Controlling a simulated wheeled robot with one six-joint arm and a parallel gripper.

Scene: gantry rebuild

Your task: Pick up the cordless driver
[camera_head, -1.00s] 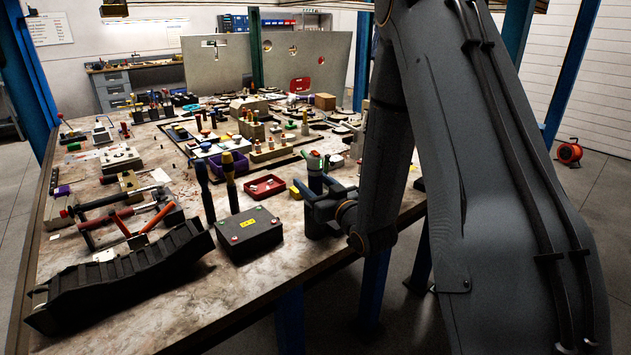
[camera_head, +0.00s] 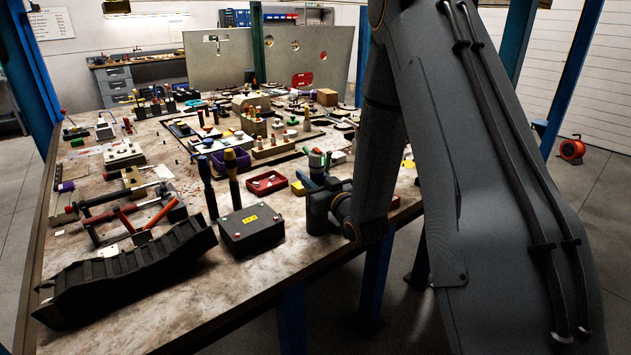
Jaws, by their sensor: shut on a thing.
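My gripper (camera_head: 322,182) is at the near right edge of the table, its fingers partly hidden by its own wrist and my arm. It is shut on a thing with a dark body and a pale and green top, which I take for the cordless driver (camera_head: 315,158). Its lower part is hidden behind the gripper, so I cannot tell whether it touches the table.
A black box (camera_head: 251,230) and a red tray (camera_head: 267,182) are left of my gripper. Two upright tools (camera_head: 231,178) stand behind the box. A black ribbed piece (camera_head: 125,268) lies front left. The table (camera_head: 235,295) is bare along its front edge.

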